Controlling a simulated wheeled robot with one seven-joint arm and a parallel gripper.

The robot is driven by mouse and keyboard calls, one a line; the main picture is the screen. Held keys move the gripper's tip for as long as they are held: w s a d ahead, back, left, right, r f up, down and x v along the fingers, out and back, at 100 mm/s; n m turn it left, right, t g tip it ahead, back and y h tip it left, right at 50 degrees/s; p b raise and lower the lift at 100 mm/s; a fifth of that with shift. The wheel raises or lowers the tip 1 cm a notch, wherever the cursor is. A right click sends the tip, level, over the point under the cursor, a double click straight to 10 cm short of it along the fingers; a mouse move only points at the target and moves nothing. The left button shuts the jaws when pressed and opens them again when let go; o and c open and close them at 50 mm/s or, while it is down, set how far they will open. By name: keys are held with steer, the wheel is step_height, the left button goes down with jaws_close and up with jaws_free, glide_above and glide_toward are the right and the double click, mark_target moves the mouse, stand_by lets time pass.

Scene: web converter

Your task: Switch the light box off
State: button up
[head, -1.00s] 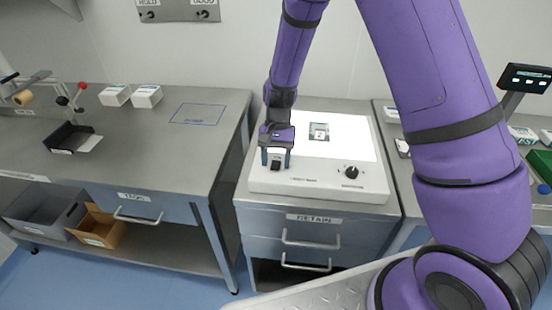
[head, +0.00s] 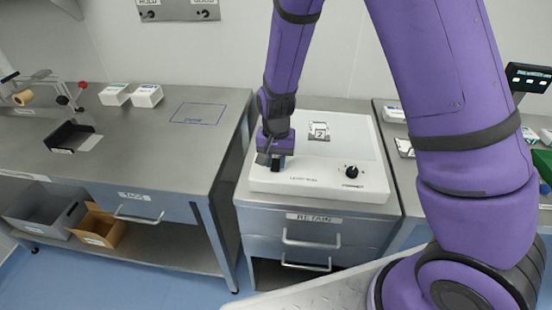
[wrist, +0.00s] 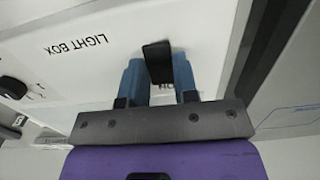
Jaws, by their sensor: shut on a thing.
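The light box (head: 330,184) is a white slab on the middle cabinet, and its top panel (head: 350,135) is now unlit and grey-white. Its label shows in the wrist view (wrist: 78,46). A black rocker switch (wrist: 157,62) stands at its front left; in the head view it is mostly hidden by my gripper. My gripper (head: 274,163) is down at the switch, and in the wrist view its two blue fingers (wrist: 159,82) are on either side of the switch, shut on it. A black knob (head: 351,171) sits at the box's front right.
The cabinet below has drawers marked RETAIN (head: 312,218). The left bench (head: 160,160) holds white boxes (head: 146,96) and a black tray (head: 70,137). A gap separates this bench from the cabinet.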

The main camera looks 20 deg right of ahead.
mark_target(276, 167)
steer(key=shift+s+t+h, duration=0.1)
steer(key=shift+t+h, duration=0.2)
steer(key=shift+t, duration=0.3)
steer(key=o, duration=0.9)
steer(key=r, duration=1)
steer(key=shift+s+a+r, duration=0.2)
steer(key=shift+s+r, duration=0.15)
steer(key=shift+s, duration=0.05)
